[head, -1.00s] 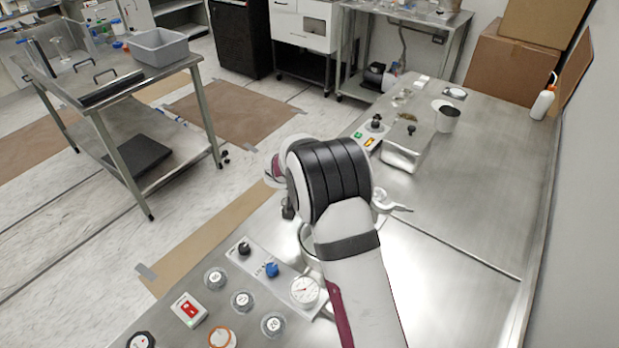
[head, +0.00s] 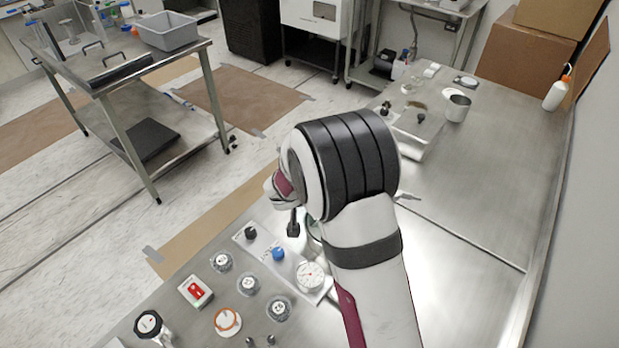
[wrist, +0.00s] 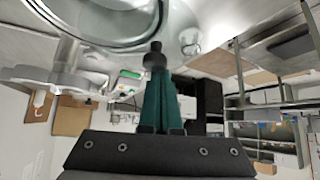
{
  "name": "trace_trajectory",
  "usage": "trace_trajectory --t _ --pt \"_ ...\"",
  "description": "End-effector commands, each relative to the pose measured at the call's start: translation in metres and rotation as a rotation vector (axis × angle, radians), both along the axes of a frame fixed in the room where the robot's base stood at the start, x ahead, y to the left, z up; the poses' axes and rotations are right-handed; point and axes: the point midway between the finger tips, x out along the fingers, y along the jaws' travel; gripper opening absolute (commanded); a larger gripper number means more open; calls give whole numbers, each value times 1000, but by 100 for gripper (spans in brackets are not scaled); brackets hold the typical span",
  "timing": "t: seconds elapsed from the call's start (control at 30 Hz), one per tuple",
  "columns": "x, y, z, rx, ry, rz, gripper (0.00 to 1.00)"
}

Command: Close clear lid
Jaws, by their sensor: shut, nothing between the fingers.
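A round clear glass or plastic piece with a thick rim (wrist: 110,40), which looks like the clear lid or the chamber under it, fills the top left of the wrist view. I cannot tell how far the lid stands open. In the head view, only a small edge of clear round material (head: 314,232) shows beside my arm. My gripper (wrist: 157,82) has green fingers, shut and empty. A dark knob-like piece (wrist: 155,56) shows at the fingertips, close to the rim; contact is unclear. My arm hides most of the lid area in the head view.
A panel with a black knob (head: 251,233), a blue knob (head: 278,254) and a dial gauge (head: 311,276) lies left of my arm. A red switch box (head: 196,291) and several round jars stand nearby. The steel bench (head: 460,250) is clear to the right.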

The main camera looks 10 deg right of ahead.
Motion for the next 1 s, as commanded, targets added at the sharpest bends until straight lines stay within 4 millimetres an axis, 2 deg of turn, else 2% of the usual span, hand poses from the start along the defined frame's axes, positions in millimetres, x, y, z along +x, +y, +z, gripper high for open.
trace_trajectory --t 0.5,0.73,1.0 --pt "-50 -12 0 0 1 -1 0" --pt "-63 -20 0 -1 1 4 0" --pt "-72 -26 -1 0 3 103 0"
